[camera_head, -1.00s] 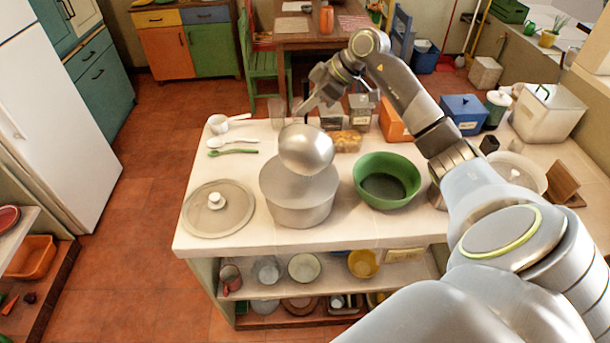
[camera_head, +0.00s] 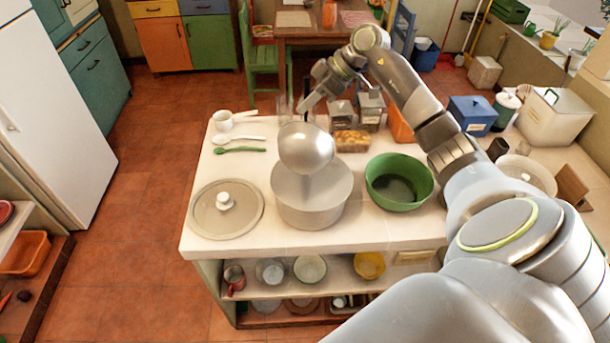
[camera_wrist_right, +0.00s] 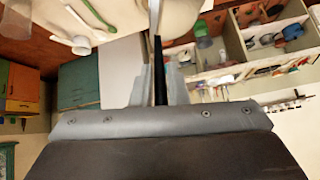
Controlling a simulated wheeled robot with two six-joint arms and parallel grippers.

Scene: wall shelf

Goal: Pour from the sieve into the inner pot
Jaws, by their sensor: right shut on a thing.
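The sieve (camera_head: 306,147), a round metal bowl, is tilted above the inner pot (camera_head: 311,205), a wide silvery pot on the counter. A pale streak runs from the sieve down to the pot, and I cannot tell what it is made of. My right gripper (camera_head: 302,110) is behind the sieve and shut on its handle. In the right wrist view, the fingers (camera_wrist_right: 160,84) are closed around a thin dark handle. The pot's contents are hidden by the sieve. My left gripper is not in view.
A glass lid (camera_head: 214,222) lies left of the pot, and a green bowl (camera_head: 385,203) stands close on the right. A white spoon (camera_head: 222,139) and a green spoon (camera_head: 235,150) lie at the back left. Canisters (camera_head: 341,113) and a food container (camera_head: 352,141) stand behind.

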